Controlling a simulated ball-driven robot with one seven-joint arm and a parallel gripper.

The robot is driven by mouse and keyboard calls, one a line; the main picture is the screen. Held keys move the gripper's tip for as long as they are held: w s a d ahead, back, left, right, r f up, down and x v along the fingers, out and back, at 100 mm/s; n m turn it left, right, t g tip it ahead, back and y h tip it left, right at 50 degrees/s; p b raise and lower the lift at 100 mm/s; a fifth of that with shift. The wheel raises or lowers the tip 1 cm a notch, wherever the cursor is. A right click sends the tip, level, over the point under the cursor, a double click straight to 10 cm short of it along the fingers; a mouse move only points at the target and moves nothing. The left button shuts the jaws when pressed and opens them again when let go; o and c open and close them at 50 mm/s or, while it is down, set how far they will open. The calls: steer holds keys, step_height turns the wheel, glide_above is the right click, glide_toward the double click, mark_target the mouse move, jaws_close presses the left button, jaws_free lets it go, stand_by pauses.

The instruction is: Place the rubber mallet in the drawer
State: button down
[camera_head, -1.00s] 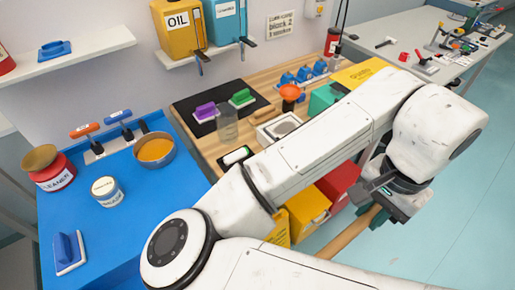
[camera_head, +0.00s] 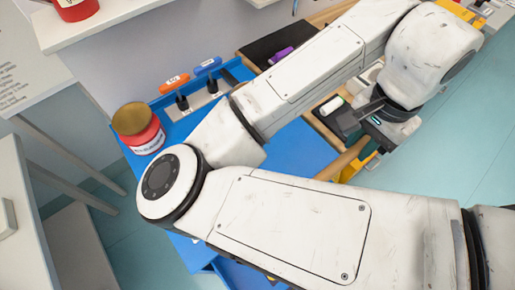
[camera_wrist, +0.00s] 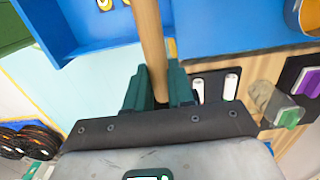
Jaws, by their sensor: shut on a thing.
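My gripper (camera_head: 362,148) is shut on the wooden handle of the rubber mallet (camera_head: 343,163), in front of the benches. In the wrist view, the dark green fingers of my gripper (camera_wrist: 158,88) clasp the pale handle of the mallet (camera_wrist: 150,35), which runs up out of the picture. The mallet's head is out of view. A blue open-topped box (camera_wrist: 85,45), seemingly the drawer, shows at the top left of the wrist view with a few yellow round things in it. In the head view a blue part (camera_head: 240,275) shows low under the blue bench, mostly hidden by my arm.
The blue bench (camera_head: 292,150) carries a red can (camera_head: 140,130) and orange- and blue-handled tools. A wooden bench with a purple-handled block (camera_wrist: 310,82) stands beside it. A grey cabinet (camera_head: 15,215) stands at the left. Teal floor is clear at right.

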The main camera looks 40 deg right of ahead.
steer(key=w+a+f, duration=0.4)
steer(key=w, duration=0.4)
glide_above(285, 155)
steer(key=s, duration=0.1)
steer(key=f, duration=0.4)
steer(key=shift+d+f, duration=0.2)
steer(key=shift+d, duration=0.15)
steer(key=shift+w+f, duration=0.25)
steer(key=shift+f, duration=0.05)
steer(key=shift+w+a+f, duration=0.1)
steer(key=shift+w+f, duration=0.05)
steer(key=shift+f, duration=0.8)
steer(key=shift+w+a+f, duration=0.1)
steer(key=shift+f, duration=0.85)
steer(key=shift+f+b, duration=0.2)
steer(key=shift+b, duration=0.15)
steer(key=c, duration=1)
jaws_free()
steer(key=shift+r, duration=0.15)
